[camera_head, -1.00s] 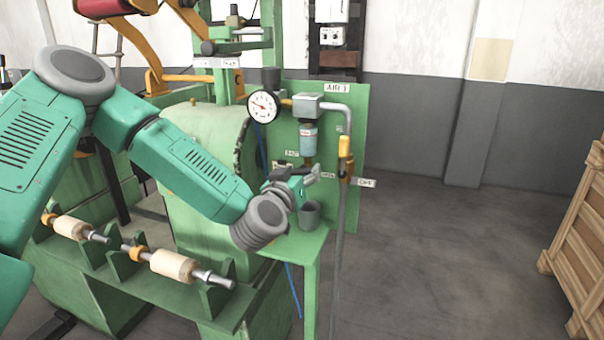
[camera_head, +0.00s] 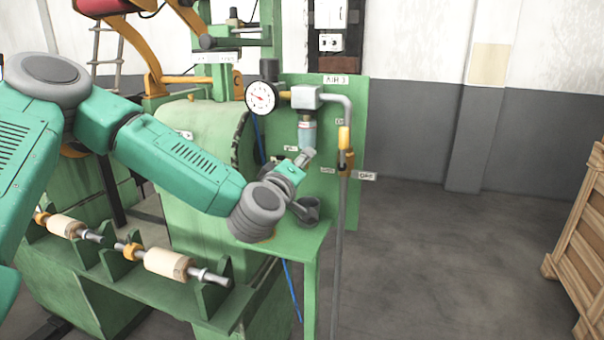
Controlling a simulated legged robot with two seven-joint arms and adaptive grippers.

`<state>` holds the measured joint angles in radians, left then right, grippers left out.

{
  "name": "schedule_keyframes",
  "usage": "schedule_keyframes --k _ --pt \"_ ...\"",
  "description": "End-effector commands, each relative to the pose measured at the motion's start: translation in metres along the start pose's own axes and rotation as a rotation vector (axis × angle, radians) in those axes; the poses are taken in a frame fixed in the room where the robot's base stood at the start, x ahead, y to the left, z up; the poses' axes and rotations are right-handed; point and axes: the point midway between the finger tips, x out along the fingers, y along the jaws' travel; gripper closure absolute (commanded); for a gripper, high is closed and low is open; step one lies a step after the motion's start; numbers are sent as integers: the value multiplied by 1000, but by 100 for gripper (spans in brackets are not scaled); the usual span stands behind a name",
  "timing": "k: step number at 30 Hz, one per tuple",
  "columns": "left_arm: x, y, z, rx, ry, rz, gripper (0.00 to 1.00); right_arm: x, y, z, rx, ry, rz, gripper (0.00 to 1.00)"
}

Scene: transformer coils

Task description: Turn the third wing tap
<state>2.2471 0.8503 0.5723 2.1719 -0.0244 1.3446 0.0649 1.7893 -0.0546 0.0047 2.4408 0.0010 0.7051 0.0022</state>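A green panel marked AIR 3 (camera_head: 356,110) carries a gauge (camera_head: 262,97) and a grey unit (camera_head: 307,97) with a blue-grey bowl (camera_head: 307,134) under it. My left gripper (camera_head: 308,182) is just below the bowl, in front of the panel. It looks open, with one grey finger up near the bowl's lower end and a dark finger low beside the cup. The space under the bowl is mostly hidden by the gripper, and I cannot make out a wing tap there. A yellow handle (camera_head: 345,138) stands upright on the pipe to the right. My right gripper is not in view.
A dark grey cup (camera_head: 312,209) stands on the green shelf (camera_head: 290,243) below the gripper. A grey pipe (camera_head: 338,255) runs down at the right. A green machine with rollers (camera_head: 168,263) fills the left. A wooden crate (camera_head: 585,240) stands far right; floor between is clear.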

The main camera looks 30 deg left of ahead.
Motion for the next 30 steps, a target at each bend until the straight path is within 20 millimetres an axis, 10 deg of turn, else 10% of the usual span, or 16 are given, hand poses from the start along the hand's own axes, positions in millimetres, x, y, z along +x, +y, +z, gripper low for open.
schedule_keyframes --k 30 --pt "0 -5 0 -567 4 -10 80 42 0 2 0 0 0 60"
